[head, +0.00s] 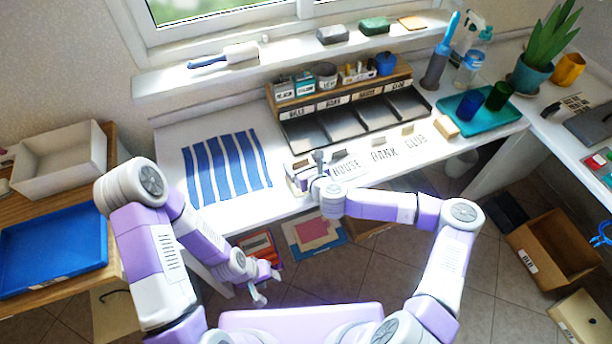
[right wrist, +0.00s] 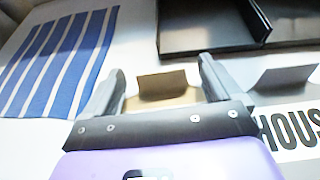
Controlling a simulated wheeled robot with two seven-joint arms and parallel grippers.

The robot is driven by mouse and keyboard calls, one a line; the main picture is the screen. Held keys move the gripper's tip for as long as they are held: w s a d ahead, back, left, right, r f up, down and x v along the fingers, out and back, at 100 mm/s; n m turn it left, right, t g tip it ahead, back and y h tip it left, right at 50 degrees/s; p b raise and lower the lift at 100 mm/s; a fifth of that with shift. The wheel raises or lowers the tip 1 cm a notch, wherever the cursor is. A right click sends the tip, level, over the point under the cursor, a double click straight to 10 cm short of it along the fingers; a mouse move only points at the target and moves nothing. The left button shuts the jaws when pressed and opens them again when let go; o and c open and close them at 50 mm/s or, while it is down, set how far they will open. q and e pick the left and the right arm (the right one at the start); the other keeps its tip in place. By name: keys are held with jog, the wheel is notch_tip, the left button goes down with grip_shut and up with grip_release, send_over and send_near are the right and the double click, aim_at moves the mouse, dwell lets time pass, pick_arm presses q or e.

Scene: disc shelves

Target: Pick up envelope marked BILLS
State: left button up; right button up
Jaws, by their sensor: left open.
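In the right wrist view a tan envelope (right wrist: 163,92) with a raised flap lies on the white desk, between and ahead of the fingers of my right gripper (right wrist: 160,72). Its lettering is hidden, so I cannot read BILLS on it. In the head view my right gripper (head: 318,158) is low over the desk's front edge at the left end of the envelope row and largely covers that spot. Its fingers are apart with nothing clamped. Envelopes lettered HOUSE (head: 347,168), BANK (head: 384,154) and CLUB (head: 415,141) lie to the right. My left gripper (head: 264,290) is open and empty below the desk.
A black sorter (head: 345,122) with labelled compartments stands behind the envelopes. A blue-striped cloth (head: 228,168) lies to their left. A teal tray (head: 483,112) with cups is at the right. A blue tray (head: 50,250) is on the left side table. Boxes stand on the floor.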

jog(key=c, duration=1)
